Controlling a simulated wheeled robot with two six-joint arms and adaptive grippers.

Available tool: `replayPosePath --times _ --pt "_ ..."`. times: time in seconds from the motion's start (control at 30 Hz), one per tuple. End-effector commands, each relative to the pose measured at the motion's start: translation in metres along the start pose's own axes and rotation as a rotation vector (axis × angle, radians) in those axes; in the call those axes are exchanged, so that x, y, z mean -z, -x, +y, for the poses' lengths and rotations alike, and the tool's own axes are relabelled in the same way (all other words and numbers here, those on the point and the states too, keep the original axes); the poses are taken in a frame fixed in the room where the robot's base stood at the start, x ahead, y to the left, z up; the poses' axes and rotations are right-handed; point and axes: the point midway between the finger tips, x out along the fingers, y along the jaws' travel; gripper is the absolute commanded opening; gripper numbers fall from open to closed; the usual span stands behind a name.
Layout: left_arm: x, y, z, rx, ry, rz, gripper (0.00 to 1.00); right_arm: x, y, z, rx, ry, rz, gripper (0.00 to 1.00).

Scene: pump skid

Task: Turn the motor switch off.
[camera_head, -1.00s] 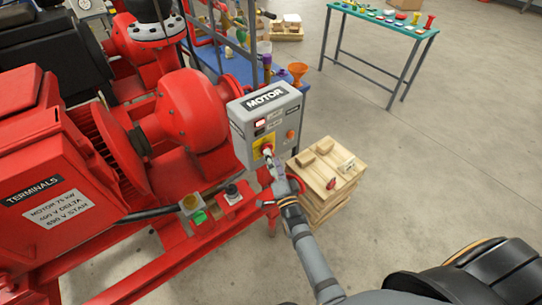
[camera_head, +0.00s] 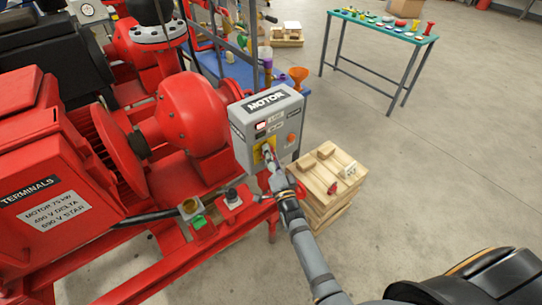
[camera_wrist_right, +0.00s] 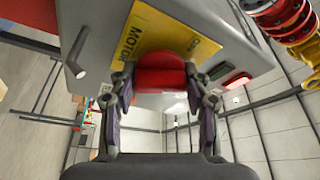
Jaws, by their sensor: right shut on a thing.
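The grey motor box (camera_head: 243,140) is mounted at the right side of the skid, with a MOTOR label on its top face. Its yellow switch plate (camera_head: 257,153) is partly covered by my right gripper (camera_head: 267,151). In the right wrist view, the red switch handle (camera_wrist_right: 160,72) sits between the two fingers of my right gripper (camera_wrist_right: 159,82), which is shut on it. The yellow plate (camera_wrist_right: 155,38) behind it shows the words MOTOR and ON. A red lamp (camera_head: 260,126) on the box looks lit. My left gripper is not in view.
A wooden crate stack (camera_head: 322,190) with small items stands just right of the box. A button station (camera_head: 233,200) is on the red rail below. The red motor (camera_head: 50,180) fills the left.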

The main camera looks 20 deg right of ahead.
Motion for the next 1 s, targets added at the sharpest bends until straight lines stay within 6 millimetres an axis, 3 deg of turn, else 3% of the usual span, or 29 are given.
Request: replayPosePath --times 0.37,1.0 --pt "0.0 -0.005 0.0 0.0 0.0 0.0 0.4 -0.001 0.0 0.002 0.042 0.1 0.0 0.17" --pt "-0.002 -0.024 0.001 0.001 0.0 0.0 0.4 -0.001 0.0 0.002 0.263 0.636 -0.001 0.17"
